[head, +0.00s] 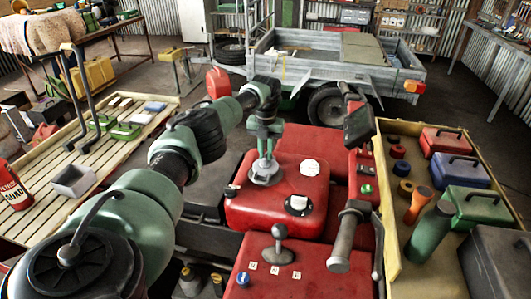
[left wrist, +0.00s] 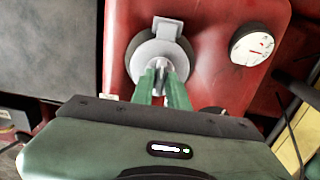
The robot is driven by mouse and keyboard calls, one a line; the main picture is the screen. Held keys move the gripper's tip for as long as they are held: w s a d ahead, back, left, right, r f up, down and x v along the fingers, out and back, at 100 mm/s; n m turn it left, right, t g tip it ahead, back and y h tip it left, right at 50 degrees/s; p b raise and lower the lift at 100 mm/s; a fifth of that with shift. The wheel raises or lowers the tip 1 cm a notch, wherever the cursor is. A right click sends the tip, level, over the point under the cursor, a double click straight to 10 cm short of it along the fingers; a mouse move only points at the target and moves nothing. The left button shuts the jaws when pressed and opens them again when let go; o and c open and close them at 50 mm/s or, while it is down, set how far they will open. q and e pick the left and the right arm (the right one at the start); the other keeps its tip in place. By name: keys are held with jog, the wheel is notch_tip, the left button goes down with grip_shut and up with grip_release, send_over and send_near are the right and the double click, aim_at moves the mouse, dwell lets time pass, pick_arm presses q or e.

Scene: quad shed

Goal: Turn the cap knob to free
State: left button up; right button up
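The grey round cap (head: 265,177) sits on top of the red tank (head: 250,208), near its left side. In the left wrist view the cap (left wrist: 143,58) shows as a pale disc with a raised bar and a grey tab at its far edge. My left gripper (head: 264,152) points down onto the cap from above. In the left wrist view its two green fingers (left wrist: 161,72) come close together on the narrow knob at the cap's middle. They look shut on it, though their tips partly hide the knob. My right gripper is not in view.
A white round fitting (head: 309,167) and a black-rimmed one (head: 298,204) stand on the red tank beside the cap. A handlebar grip (head: 346,235) and a lever knob (head: 280,231) rise nearby. A tool tray (head: 389,238) lies right; a slatted rack (head: 115,160) lies left.

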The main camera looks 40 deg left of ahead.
aim_at(265, 155)
pick_arm(q)
jog(key=shift+o, duration=1.2)
notch_tip(265, 155, up, 7)
jog(key=shift+f+b, duration=0.2)
jog(key=shift+b, duration=0.85)
jog(key=shift+r, duration=0.6)
